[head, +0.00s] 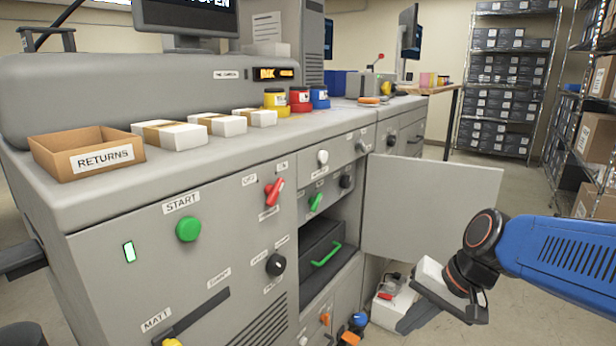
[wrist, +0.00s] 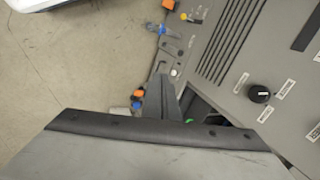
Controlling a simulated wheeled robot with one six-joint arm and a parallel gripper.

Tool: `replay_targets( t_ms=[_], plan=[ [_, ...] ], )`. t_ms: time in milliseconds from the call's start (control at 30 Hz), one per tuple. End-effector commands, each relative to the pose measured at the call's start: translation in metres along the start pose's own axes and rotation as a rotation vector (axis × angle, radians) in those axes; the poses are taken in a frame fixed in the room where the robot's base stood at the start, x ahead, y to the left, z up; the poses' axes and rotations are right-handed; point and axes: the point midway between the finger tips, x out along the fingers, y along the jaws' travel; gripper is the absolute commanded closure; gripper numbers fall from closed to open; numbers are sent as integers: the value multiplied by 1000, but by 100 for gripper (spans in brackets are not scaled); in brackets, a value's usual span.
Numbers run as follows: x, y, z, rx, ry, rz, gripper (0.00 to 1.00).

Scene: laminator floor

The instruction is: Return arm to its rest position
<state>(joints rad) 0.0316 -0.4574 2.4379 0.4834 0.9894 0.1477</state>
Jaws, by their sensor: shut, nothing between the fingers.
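My blue arm reaches in from the right edge of the head view. My gripper (head: 408,322) hangs at its end, low in front of the open grey door (head: 430,205), pointing down and left. Its fingers are shut with nothing between them. In the wrist view the closed fingers (wrist: 163,90) stick out beyond the dark gripper body, over the floor beside the machine's panel. A white box-like thing (head: 390,308) with small items on it is partly hidden behind the gripper.
The machine has an open compartment with a green-handled dark drawer (head: 325,258). A green start button (head: 189,229) and a red switch (head: 274,192) are on its front. The returns box (head: 88,155) stands on top. Shelving (head: 505,80) lines the back right; floor beyond the door looks clear.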

Motion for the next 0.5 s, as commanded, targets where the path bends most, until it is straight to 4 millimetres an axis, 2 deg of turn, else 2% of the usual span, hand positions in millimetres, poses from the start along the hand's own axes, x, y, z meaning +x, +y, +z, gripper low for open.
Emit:
replay_targets(
  t_ms=[100,300,500],
  plan=[
    [-15,24,16,-127,65,74,100],
    [-37,64,33,-322,167,208,100],
    [-54,91,42,-451,236,309,100]
  ],
)
